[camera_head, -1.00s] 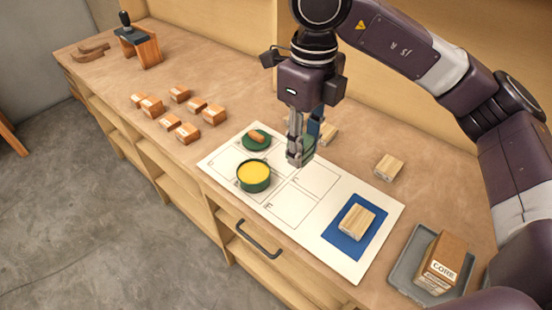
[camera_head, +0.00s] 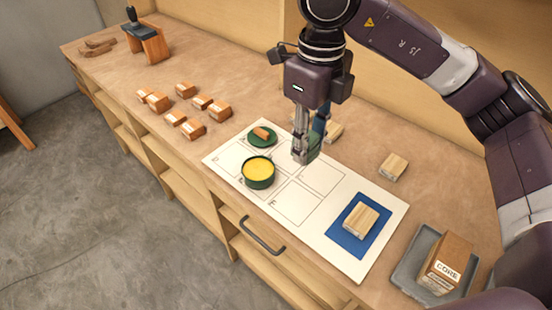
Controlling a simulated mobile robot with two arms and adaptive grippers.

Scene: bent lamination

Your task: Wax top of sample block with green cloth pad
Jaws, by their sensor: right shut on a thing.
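The sample block (camera_head: 360,217) is a pale striped wood block lying on a blue mat (camera_head: 345,243) at the right end of a white marked sheet (camera_head: 232,153). My right gripper (camera_head: 305,150) points down above the sheet, to the right of an open green tin of yellow wax (camera_head: 258,171). It is shut on a small grey-green piece at its fingertips, seemingly the green cloth pad (camera_head: 306,158), apart from the sample block. The pad is small and partly hidden by the fingers. My left gripper is not in view.
A green disc (camera_head: 263,138) with a brown piece on it sits behind the tin. A grey tray (camera_head: 408,270) holds a block marked CORE (camera_head: 446,262). A loose pale block (camera_head: 393,166) lies behind the sheet. Several small wooden blocks (camera_head: 194,129) stand left of the sheet.

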